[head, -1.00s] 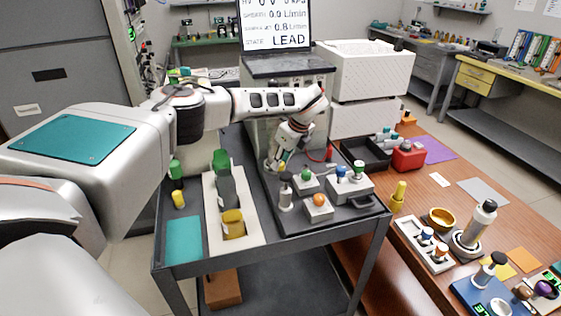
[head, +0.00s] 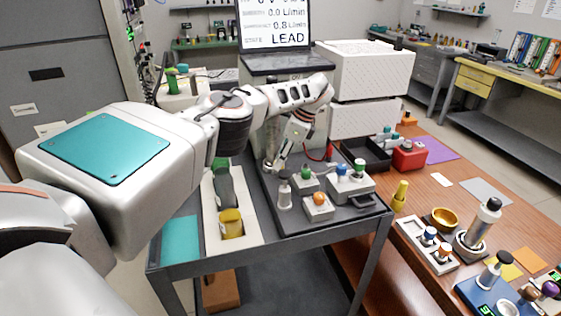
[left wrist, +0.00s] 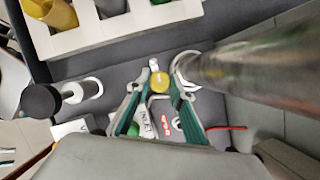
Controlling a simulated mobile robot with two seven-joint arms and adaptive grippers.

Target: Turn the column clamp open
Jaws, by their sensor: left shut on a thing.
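The metal column (left wrist: 255,70) stands at the back of the cart and shows large in the left wrist view. A bright metal clamp ring (left wrist: 184,68) is at its lower end in that view. A small yellow knob (left wrist: 159,84) sits beside the ring. My left gripper (left wrist: 159,92) has its green fingers shut on this knob. In the head view my left gripper (head: 279,165) reaches down at the column's foot, and the arm hides most of the clamp there. My right gripper is in neither view.
The cart's dark tray holds a box with an orange knob (head: 319,200), a box with blue and green knobs (head: 350,184) and a black-topped cylinder (head: 284,194). A white rack (head: 250,231) with bottles stands left. A screen (head: 275,24) reads LEAD.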

